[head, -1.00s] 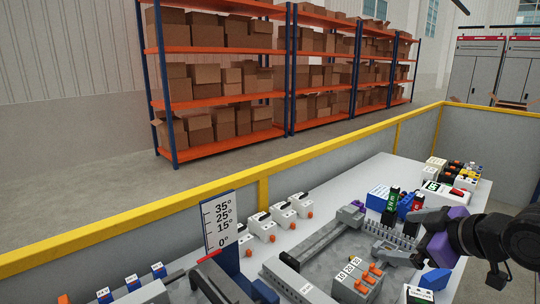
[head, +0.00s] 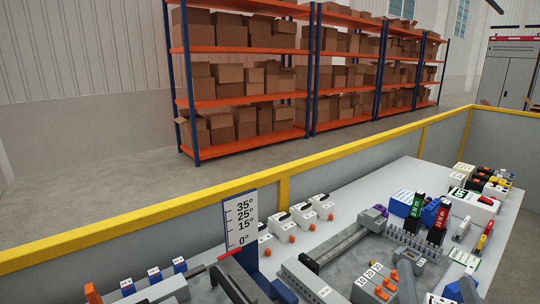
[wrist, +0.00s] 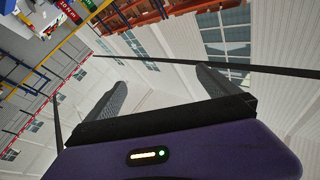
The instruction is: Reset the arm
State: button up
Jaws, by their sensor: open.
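My gripper (wrist: 160,92) shows in the wrist view, with its two dark fingers spread apart and nothing between them. Behind the fingers are its dark palm and purple body with a small lit indicator. The wrist camera looks toward the wall, windows and ceiling, so the gripper points away from the workbench. In the head view neither my arm nor my gripper is visible.
The grey workbench (head: 345,205) holds an angle gauge (head: 241,222), several white devices (head: 322,207), and green and red labelled blocks (head: 416,207). A yellow rail (head: 345,160) runs behind it. Shelves with boxes (head: 245,105) stand beyond.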

jog(key=s+a+f+n+g+y, duration=0.1)
jog(key=s+a+f+n+g, duration=0.1)
jog(key=s+f, duration=0.4)
jog(key=s+a+f+n+g+y, duration=0.1)
jog(key=s+f, duration=0.4)
jog(key=s, duration=1)
jog(key=s+a+f+n+g+y, duration=0.2)
jog(key=s+f, duration=0.4)
jog(key=s, duration=0.5)
jog(key=shift+a+f+n+g, duration=0.4)
jog(key=shift+a+g, duration=0.3)
jog(key=shift+a, duration=0.25)
